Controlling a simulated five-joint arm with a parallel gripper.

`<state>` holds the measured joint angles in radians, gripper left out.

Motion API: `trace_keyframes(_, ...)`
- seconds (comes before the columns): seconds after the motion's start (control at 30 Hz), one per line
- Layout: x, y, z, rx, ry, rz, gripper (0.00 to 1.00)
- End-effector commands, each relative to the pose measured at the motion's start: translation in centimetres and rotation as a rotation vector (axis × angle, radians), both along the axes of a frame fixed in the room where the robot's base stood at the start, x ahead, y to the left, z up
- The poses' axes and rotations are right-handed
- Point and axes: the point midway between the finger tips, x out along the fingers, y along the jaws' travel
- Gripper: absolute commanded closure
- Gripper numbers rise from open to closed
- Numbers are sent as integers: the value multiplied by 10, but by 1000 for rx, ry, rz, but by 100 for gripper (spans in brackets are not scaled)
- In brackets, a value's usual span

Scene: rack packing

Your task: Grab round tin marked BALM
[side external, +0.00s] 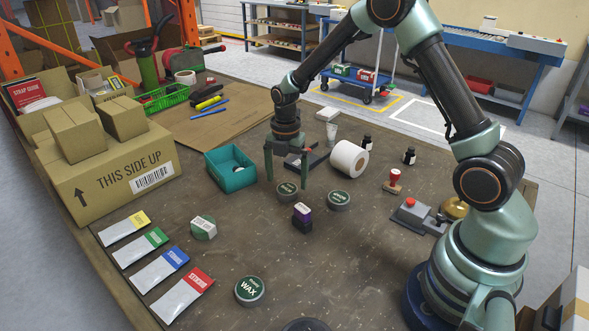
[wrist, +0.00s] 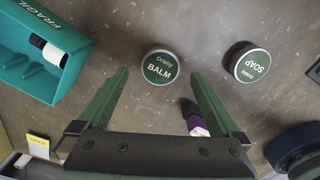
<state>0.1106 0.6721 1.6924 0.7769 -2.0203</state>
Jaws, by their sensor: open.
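The round BALM tin (wrist: 160,66) is dark green-lidded with a silver rim and lies flat on the table, its label facing up. It sits just beyond and between my open fingers in the wrist view. My gripper (wrist: 160,74) is empty, with one green finger on each side. In the side view my gripper (side external: 286,182) hangs pointing down above a tin (side external: 287,192) that seems to be the same one, though its label is too small to read. I cannot tell the exact height gap.
A similar SOAP tin (wrist: 251,64) lies to the right. A purple-and-black item (wrist: 197,124) is beside the right finger, also in the side view (side external: 302,214). A teal bin (wrist: 38,82) stands left. A white roll (side external: 349,159) and WAX tin (side external: 250,291) are nearby.

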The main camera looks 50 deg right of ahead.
Motion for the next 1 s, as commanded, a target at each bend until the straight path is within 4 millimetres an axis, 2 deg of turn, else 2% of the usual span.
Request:
trace_keyframes(0.03, -2, 0, -10, 0, 5, 0, 0)
trace_keyframes(0.2, -1, -1, -29, 0, 2, 0, 0)
trace_keyframes(0.5, 0, -1, -34, 0, 0, 0, 0)
trace_keyframes(0.57, 0, -1, -34, 0, 0, 0, 19)
trace_keyframes(0.6, 0, -1, -34, 0, 0, 0, 34)
trace_keyframes(0.73, 0, -1, -33, 0, 0, 0, 84)
trace_keyframes(0.77, 0, -1, -33, 0, 0, 0, 90)
trace_keyframes(1.0, 0, -1, -32, 0, -1, 0, 90)
